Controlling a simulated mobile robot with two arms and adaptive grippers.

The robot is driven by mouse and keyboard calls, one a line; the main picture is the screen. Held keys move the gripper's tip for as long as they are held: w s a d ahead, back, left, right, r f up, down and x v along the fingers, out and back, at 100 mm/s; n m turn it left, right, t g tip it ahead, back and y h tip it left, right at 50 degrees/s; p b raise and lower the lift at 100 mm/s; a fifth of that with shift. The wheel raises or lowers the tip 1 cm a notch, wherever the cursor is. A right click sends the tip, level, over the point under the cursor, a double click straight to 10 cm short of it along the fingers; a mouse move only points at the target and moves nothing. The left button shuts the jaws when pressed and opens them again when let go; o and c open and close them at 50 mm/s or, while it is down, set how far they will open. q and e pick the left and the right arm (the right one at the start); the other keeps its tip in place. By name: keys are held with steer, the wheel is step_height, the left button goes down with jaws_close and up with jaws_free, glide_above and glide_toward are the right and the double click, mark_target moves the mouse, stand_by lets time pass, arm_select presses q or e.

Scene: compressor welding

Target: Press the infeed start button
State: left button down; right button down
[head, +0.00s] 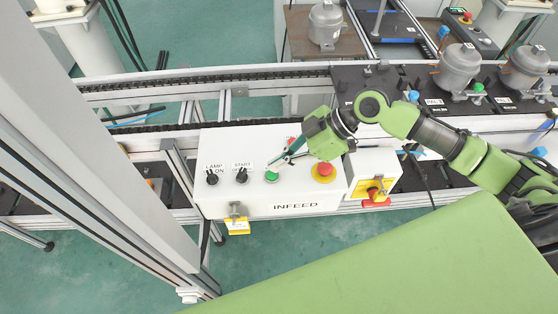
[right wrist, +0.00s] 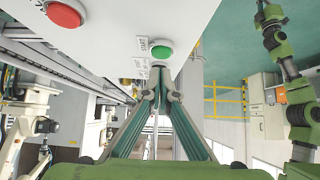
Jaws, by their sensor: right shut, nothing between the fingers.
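The white INFEED box (head: 250,195) carries a round green button (head: 271,176), with a START label beside it in the right wrist view. My right gripper (head: 276,168) is shut and empty, its fingertips pointing at the green button in the head view and close to it. In the right wrist view the fingertips (right wrist: 160,84) show just below the green button (right wrist: 162,50). I cannot tell whether they touch it. My left gripper does not show.
On the box are two black knobs (head: 242,175) and a red button on yellow (head: 323,171). A smaller box with a red-and-yellow switch (head: 377,191) adjoins it at the right. A conveyor with grey compressors (head: 459,66) runs behind. A frame post (head: 110,130) stands at the left.

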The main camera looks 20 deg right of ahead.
steer(key=shift+f, duration=0.95)
